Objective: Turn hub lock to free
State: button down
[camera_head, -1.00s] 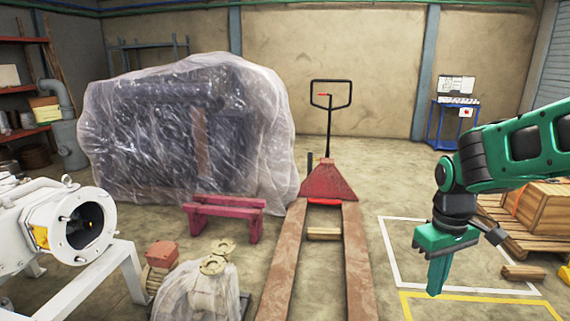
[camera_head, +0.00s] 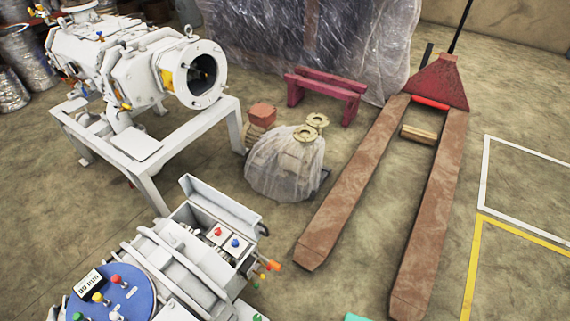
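I cannot tell which part is the hub lock. In the head view, a pale machine (camera_head: 175,265) stands low in the foreground. It carries a round blue panel (camera_head: 122,292) with a small display (camera_head: 88,283) and several coloured knobs. An open box (camera_head: 222,236) on it holds a red button and a blue button. An orange-tipped part (camera_head: 273,266) sticks out at its right side. A white vacuum machine (camera_head: 125,60) with an open round flange (camera_head: 195,75) sits on a white frame. Only a teal sliver of my arm shows at the bottom edge; my gripper cannot be made out.
A plastic-wrapped object (camera_head: 285,165) stands on the floor beside the white frame (camera_head: 150,180). A rusty pallet jack (camera_head: 355,190) lies to the right. A red bench (camera_head: 325,92) and a large wrapped bulk (camera_head: 310,35) are behind.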

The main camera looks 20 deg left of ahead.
aim_at(218, 232)
jog(key=u, duration=1.4)
